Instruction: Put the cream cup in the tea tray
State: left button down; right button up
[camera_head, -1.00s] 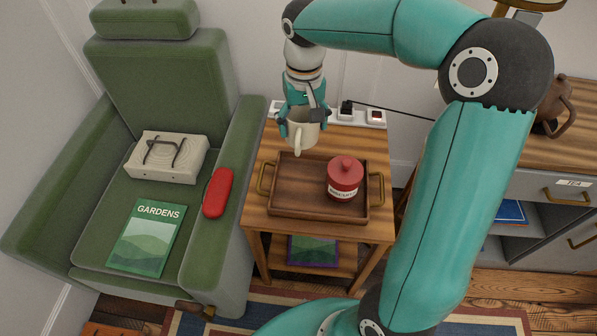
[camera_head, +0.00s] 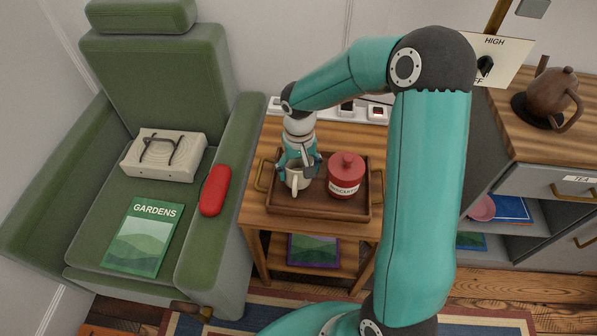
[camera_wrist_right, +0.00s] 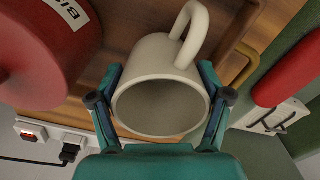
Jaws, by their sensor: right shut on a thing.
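The cream cup (camera_head: 297,181) is in my right gripper (camera_head: 298,168), whose fingers are shut on its sides. In the right wrist view the cup (camera_wrist_right: 161,101) is between the two fingers of the gripper (camera_wrist_right: 160,100), its open mouth facing the camera. The brown wooden tea tray (camera_head: 322,207) lies on the small side table. The cup is over the left part of the tray; I cannot tell whether its base touches the tray floor. My left gripper is not in view.
A red lidded canister (camera_head: 346,176) stands in the tray's right part, close to the cup. A green armchair (camera_head: 205,250) is left of the table, with a red case (camera_head: 215,190) on its arm. A power strip (camera_head: 372,114) lies behind. A teapot (camera_head: 552,95) stands on the right cabinet.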

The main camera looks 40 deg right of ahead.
jog(key=shift+f, duration=0.4)
jog(key=shift+f, duration=0.15)
jog(key=o, duration=1.3)
jog(key=shift+r, duration=0.25)
notch_tip(320, 180, up, 12)
jog(key=shift+f+p, duration=0.1)
jog(key=shift+p, duration=0.85)
